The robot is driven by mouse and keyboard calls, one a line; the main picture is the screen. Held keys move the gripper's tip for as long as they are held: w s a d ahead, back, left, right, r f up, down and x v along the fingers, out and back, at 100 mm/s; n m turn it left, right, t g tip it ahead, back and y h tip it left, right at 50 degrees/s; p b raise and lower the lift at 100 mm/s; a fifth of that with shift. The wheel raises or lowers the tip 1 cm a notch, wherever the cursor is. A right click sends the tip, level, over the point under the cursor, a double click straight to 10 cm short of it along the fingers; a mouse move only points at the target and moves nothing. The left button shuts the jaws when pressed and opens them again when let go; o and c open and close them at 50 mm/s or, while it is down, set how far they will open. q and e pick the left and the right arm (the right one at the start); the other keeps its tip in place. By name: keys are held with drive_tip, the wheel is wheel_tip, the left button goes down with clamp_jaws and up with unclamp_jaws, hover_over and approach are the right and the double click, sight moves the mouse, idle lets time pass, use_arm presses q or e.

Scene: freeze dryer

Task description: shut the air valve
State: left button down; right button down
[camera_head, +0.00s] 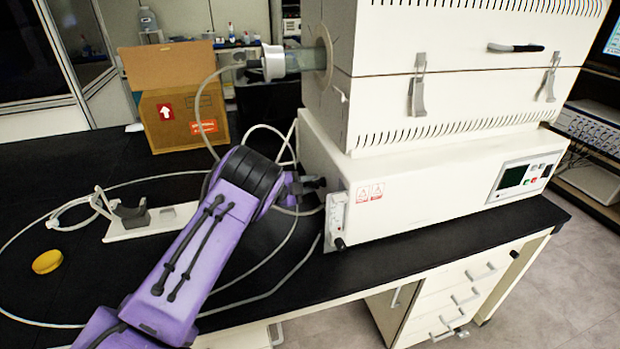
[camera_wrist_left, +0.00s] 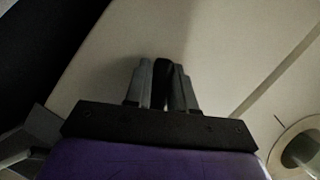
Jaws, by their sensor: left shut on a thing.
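My left gripper (camera_head: 311,185) is at the left side wall of the white furnace-like machine (camera_head: 430,195), low down near its front corner. In the left wrist view my left gripper (camera_wrist_left: 161,80) has its grey fingers close together on a narrow black piece (camera_wrist_left: 162,72), which stands against the pale wall. This piece looks like the handle of the air valve, but its full shape and angle are hidden by the fingers. In the head view the valve is mostly hidden behind my gripper. My right gripper is not in view.
A white gauge strip (camera_head: 336,212) with a black knob (camera_head: 339,243) is on the machine's front, close to my gripper. Thin hoses (camera_head: 262,290) loop over the black bench. A white stand (camera_head: 150,222), a yellow cap (camera_head: 47,262) and a cardboard box (camera_head: 185,120) are to the left.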

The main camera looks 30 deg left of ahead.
use_arm(q)
drive_tip(key=n, duration=0.1)
drive_tip(key=n+g+p, duration=0.1)
drive_tip(key=shift+s+d+f+n+g+h+p, duration=0.25)
drive_tip(key=shift+n+g+h+p, duration=0.05)
drive_tip(key=shift+n+p, duration=0.1)
drive_tip(key=shift+s+d+f+n+g+h+p, duration=0.15)
drive_tip(key=shift+n+g+h+p, duration=0.1)
drive_tip(key=shift+n, duration=0.2)
drive_tip(key=shift+s+d+f+n+g+h+p, duration=0.15)
drive_tip(key=shift+n+g+p, duration=0.1)
drive_tip(key=shift+n, duration=0.2)
drive_tip(key=shift+s+d+f+n+g+h, duration=0.1)
drive_tip(key=shift+n+g+h, duration=0.2)
drive_tip(key=shift+n, duration=0.25)
drive_tip(key=shift+s+d+f+n+g+h, duration=0.1)
drive_tip(key=shift+n+g+h, duration=0.15)
drive_tip(key=shift+n, duration=0.3)
drive_tip(key=shift+s+d+n+g+h+p, duration=0.1)
drive_tip(key=shift+d+n+g+h+p, duration=0.2)
drive_tip(key=shift+n, duration=0.4)
drive_tip(key=c, duration=1)
unclamp_jaws()
drive_tip(key=shift+c, duration=0.2)
drive_tip(key=shift+a, duration=0.1)
